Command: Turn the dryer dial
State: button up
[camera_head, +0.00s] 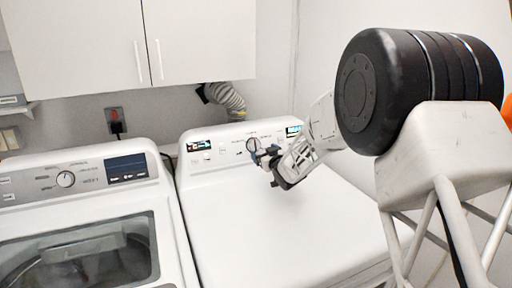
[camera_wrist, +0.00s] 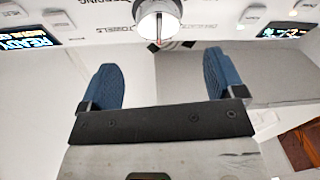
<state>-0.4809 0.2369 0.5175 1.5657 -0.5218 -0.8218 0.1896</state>
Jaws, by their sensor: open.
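The dryer (camera_head: 270,235) is the white machine at centre right in the head view. Its dial (camera_head: 252,145) is on the back control panel, partly hidden by my gripper. In the wrist view the dial (camera_wrist: 158,20) is a round white knob with a dark rim and a grip bar, at top centre. My gripper (camera_head: 266,155) is close in front of it. In the wrist view, the blue fingers of my gripper (camera_wrist: 160,78) are spread wide with nothing between them. The dial lies beyond the tips, roughly centred between them; I see no contact.
A washer (camera_head: 172,235) with its own dial (camera_head: 66,179) stands to the left. Lit displays (camera_wrist: 28,38) (camera_wrist: 285,33) flank the dryer dial. White cabinets (camera_head: 130,45) hang above, and a vent hose (camera_head: 228,100) runs behind. The dryer top is clear.

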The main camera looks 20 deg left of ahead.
aim_at(256, 145)
jog(key=shift+x, duration=3.85)
jog(key=shift+c, duration=0.3)
jog(key=c, duration=0.9)
jog(key=shift+o, duration=0.2)
